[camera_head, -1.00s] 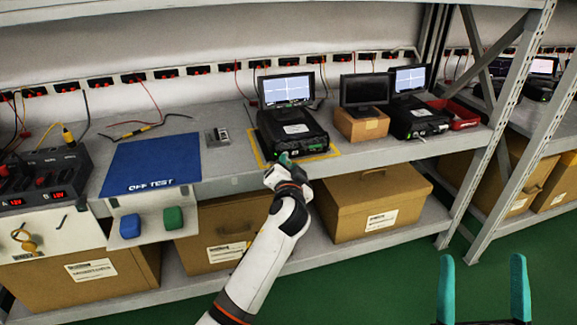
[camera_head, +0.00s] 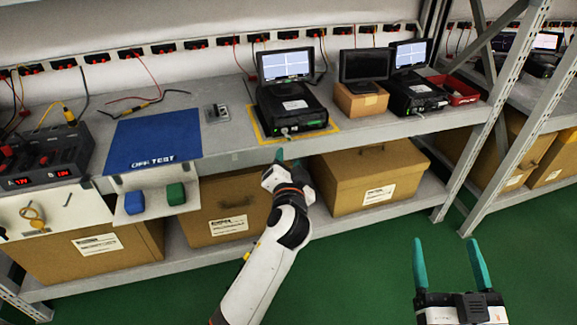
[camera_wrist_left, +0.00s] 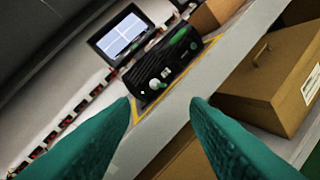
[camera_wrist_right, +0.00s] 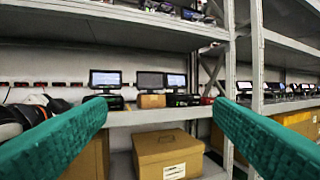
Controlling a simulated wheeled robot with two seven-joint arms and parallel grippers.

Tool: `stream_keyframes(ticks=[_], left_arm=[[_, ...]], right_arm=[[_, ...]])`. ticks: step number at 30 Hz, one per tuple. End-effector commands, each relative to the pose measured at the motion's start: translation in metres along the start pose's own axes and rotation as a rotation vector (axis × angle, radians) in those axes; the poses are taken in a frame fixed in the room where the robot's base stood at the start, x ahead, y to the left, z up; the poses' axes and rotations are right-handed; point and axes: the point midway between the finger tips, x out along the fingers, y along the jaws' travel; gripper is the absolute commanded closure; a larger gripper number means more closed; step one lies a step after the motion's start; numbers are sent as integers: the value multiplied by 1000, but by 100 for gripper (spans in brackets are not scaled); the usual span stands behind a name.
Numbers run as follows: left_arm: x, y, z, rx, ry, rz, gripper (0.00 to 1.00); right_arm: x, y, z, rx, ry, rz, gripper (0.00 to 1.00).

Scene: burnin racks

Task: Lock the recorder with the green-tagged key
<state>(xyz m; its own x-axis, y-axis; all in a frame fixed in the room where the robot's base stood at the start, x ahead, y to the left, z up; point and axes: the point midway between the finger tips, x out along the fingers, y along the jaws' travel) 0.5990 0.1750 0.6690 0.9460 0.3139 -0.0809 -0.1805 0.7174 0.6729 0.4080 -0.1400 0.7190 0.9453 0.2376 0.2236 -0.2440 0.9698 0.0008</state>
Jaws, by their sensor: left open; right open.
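The recorder (camera_head: 292,112), a black box with a lit screen (camera_head: 286,65), stands inside a yellow outline on the shelf top. In the left wrist view, its front (camera_wrist_left: 165,72) has a small pale round part (camera_wrist_left: 154,85) and a green strip (camera_wrist_left: 178,37). I cannot tell whether the pale part is a key. My left gripper (camera_head: 289,160) is open in front of and below the recorder, apart from it, with nothing visible between its fingers. My right gripper (camera_head: 445,241) is open and empty over the floor. A green block (camera_head: 175,194) and a blue block (camera_head: 134,202) sit on the white front ledge.
A blue mat (camera_head: 153,142) lies left of the recorder. A power supply (camera_head: 45,160) stands further left. Right are a monitor on a carton (camera_head: 360,103), another recorder (camera_head: 412,98) and a red tray (camera_head: 455,90). A shelf post (camera_head: 510,100) rises at right. Cartons (camera_head: 368,175) fill the lower shelf.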

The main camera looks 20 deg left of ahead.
Motion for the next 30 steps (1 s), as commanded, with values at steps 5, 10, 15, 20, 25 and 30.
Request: stream_keyframes(ticks=[5, 10, 15, 20, 25, 30], left_arm=[[-23, 0, 0, -1, 1, -2, 58], [-31, 0, 0, 0, 1, 0, 58], [-31, 0, 0, 0, 0, 0, 58], [-31, 0, 0, 0, 0, 0, 58], [-33, -2, -3, -11, -4, -13, 58], [-61, -10, -20, -132, -68, -138, 58]], right_arm=[[-2, -3, -16, -3, 112, -6, 24], [-4, -4, -22, -4, 152, -8, 24], [-4, -4, -23, -4, 154, -8, 24], [-4, -4, -23, -4, 153, -8, 24], [-4, -4, -23, -4, 153, -8, 24], [-4, -4, -23, -4, 152, -8, 24]])
